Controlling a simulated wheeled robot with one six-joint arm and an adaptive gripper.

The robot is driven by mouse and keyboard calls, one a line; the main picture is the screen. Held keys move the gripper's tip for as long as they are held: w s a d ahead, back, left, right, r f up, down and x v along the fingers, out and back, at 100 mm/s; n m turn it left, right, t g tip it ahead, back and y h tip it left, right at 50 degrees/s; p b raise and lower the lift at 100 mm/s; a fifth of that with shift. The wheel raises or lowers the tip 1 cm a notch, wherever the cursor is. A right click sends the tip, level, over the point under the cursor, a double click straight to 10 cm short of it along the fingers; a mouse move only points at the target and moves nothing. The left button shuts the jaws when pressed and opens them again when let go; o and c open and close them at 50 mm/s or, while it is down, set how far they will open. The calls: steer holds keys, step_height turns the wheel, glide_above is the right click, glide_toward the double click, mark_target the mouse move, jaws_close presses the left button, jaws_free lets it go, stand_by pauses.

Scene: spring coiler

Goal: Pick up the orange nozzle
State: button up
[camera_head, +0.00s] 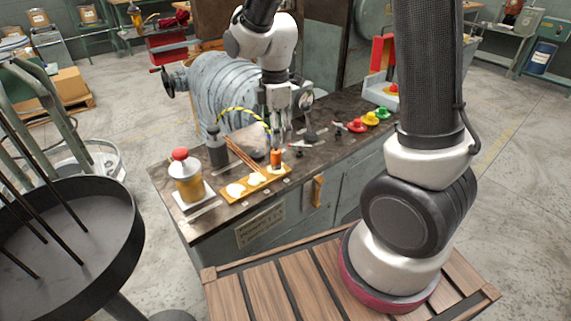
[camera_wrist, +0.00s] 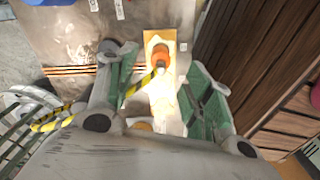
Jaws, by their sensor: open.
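The orange nozzle (camera_head: 276,159) stands upright at the far end of a yellow board (camera_head: 228,197) on the dark workbench. In the wrist view the orange nozzle (camera_wrist: 161,54) shows just ahead of the fingers, between their lines. My gripper (camera_head: 277,126) is above and close to the nozzle. The wrist view shows my gripper (camera_wrist: 162,75) open, with green pads on both fingers and nothing held. I cannot tell the exact height gap between fingertips and nozzle.
Pale round pieces (camera_head: 236,189) sit on the board. Copper rods (camera_head: 240,155) and a yellow-black striped hose (camera_head: 240,111) lie close to my gripper. A red-capped yellow jar (camera_head: 186,177) stands at the bench's left end. Red, yellow and green buttons (camera_head: 370,118) are to the right.

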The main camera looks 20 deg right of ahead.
mark_target(275, 151)
steer(key=shift+f+n, duration=0.3)
steer(key=shift+f, duration=0.25)
steer(key=f, duration=0.6)
steer(key=shift+s+a+f, duration=0.15)
steer(key=shift+a+f, duration=0.05)
steer(key=shift+f, duration=0.15)
jaws_close()
